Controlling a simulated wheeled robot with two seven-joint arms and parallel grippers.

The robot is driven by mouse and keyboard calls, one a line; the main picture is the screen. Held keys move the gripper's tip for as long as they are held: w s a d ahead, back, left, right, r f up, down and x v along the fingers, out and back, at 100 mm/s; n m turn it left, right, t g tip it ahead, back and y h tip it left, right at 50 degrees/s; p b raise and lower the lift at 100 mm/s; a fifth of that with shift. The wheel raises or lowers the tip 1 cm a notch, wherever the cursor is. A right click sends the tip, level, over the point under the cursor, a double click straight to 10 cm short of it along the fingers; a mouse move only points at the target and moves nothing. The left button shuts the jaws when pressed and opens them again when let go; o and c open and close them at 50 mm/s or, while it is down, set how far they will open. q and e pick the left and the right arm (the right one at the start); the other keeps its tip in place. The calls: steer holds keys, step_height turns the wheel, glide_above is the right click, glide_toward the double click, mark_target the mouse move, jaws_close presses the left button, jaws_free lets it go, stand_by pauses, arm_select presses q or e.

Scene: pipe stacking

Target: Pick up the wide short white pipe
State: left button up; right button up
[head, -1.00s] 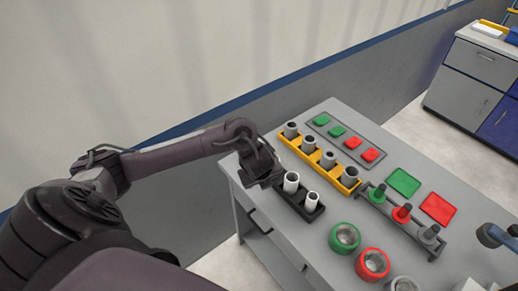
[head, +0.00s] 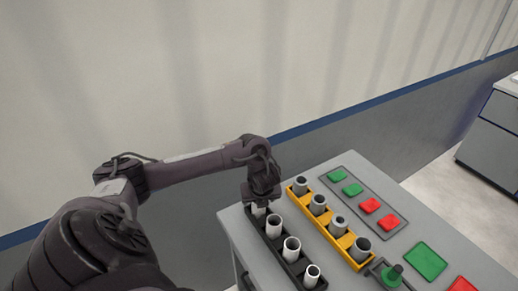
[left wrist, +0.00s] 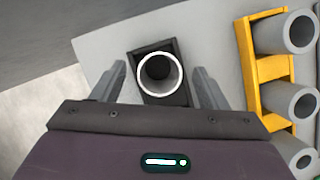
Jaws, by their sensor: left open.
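A black rack (head: 284,264) on the grey table holds a row of white pipes. One white pipe (head: 259,211) stands at its far end, directly below my left gripper (head: 262,200). In the left wrist view this pipe (left wrist: 160,90) is seen from above as a wide open ring in the rack (left wrist: 151,50). The two fingers of my left gripper (left wrist: 159,72) are spread open on either side of it, with gaps. Other white pipes (head: 273,227) (head: 291,249) (head: 312,275) stand nearer in the rack. Relative pipe heights are hard to tell. My right gripper is out of view.
A yellow rack (head: 329,234) with several grey pipes stands close right of the black rack. Behind it is a grey panel (head: 360,190) with green and red squares. A wall runs behind the table.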

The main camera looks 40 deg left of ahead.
arm_select(q)
steer(key=x, duration=0.3)
steer(key=shift+w+a+f, duration=0.1)
steer(key=shift+f, duration=0.15)
steer(key=c, duration=1.1)
steer(key=shift+o, duration=0.2)
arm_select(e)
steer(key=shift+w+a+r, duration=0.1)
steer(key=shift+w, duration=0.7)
arm_select(q)
steer(key=shift+r, duration=0.2)
